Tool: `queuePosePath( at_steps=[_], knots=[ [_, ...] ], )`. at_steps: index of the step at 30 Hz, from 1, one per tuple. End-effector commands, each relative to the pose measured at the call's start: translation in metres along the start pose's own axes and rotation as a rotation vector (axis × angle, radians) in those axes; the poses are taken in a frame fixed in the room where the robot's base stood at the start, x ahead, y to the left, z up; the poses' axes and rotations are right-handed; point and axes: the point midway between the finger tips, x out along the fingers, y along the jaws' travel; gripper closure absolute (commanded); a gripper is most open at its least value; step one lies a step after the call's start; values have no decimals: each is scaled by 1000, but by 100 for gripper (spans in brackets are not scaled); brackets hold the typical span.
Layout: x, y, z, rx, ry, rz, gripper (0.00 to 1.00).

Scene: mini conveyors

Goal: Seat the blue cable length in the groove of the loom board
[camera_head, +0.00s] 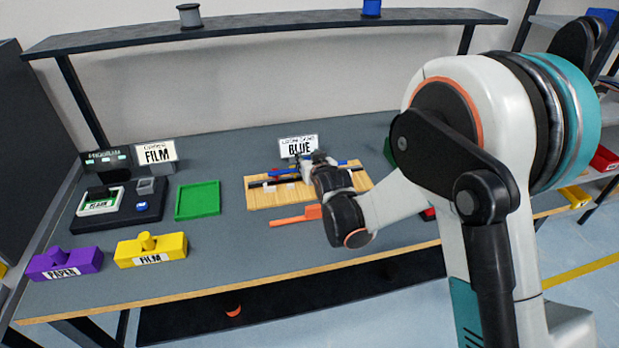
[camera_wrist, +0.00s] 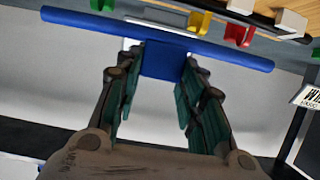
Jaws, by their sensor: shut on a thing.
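The blue cable length (camera_wrist: 225,52) spans the wrist view as a straight rod with a square blue block (camera_wrist: 163,58) at its middle. My gripper (camera_wrist: 164,62) is shut on that block; in the head view it (camera_head: 318,162) is over the wooden loom board (camera_head: 262,203). The cable's ends show on both sides of my gripper in the head view. The board's dark groove strip (camera_wrist: 265,22) shows at the top of the wrist view, apart from the cable in the picture. My wrist hides part of the board, and I cannot tell the height of the cable above it.
Green, yellow and red pegs (camera_wrist: 238,33) and white clips (camera_wrist: 290,22) line the strip. A sign reading BLUE (camera_head: 299,147) stands behind the board. An orange tool (camera_head: 296,216) lies in front. A green tray (camera_head: 198,200) and yellow FILM block (camera_head: 151,250) are left.

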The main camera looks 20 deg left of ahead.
Motion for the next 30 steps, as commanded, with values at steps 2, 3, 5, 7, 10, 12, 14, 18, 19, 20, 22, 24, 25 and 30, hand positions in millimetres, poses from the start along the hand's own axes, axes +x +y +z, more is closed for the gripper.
queuePosePath(
  at_steps=[2, 3, 5, 7, 10, 12, 14, 18, 19, 20, 22, 24, 25, 30],
  knots=[
    [2, 0, 5, 0, 0, 0, 89],
    [2, 0, 6, 0, 0, 0, 89],
    [4, 0, 9, 0, 0, 0, 89],
    [7, 0, 16, 0, 0, 0, 89],
    [13, 0, 30, 0, 0, 0, 89],
    [17, 0, 40, 0, 0, 0, 89],
    [19, 0, 45, 0, 0, 0, 89],
    [18, 0, 45, 0, 0, 0, 89],
    [18, 0, 45, 0, 0, 0, 89],
    [18, 0, 45, 0, 0, 0, 89],
    [18, 0, 45, 0, 0, 0, 89],
    [19, 0, 46, 0, 0, 0, 89],
    [19, 0, 47, 0, 0, 0, 89],
    [19, 0, 47, 0, 0, 0, 44]
  ],
)
